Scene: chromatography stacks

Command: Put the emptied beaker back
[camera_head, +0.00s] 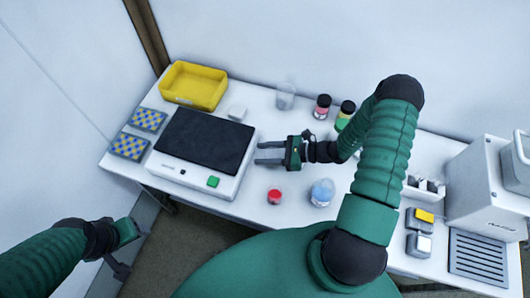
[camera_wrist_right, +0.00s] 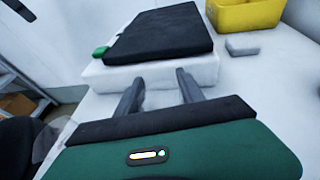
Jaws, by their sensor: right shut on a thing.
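A clear beaker (camera_head: 286,96) stands upright on the white bench near the back wall, and I see no contents in it. My right gripper (camera_head: 262,153) is low over the bench, in front of the beaker and beside the scale. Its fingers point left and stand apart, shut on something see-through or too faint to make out. The wrist view also shows its two fingers (camera_wrist_right: 160,90) in front of the scale's side. My left gripper (camera_head: 126,250) is off the bench's front left, with its fingers apart and nothing visible between them.
A scale with a black top (camera_head: 205,138) is left of my right gripper. A yellow bin (camera_head: 194,86) and blue-yellow racks (camera_head: 129,146) lie farther left. Lidded jars (camera_head: 322,106), a red-capped jar (camera_head: 274,196) and a blue-topped flask (camera_head: 321,192) stand nearby. A machine (camera_head: 485,185) is at right.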

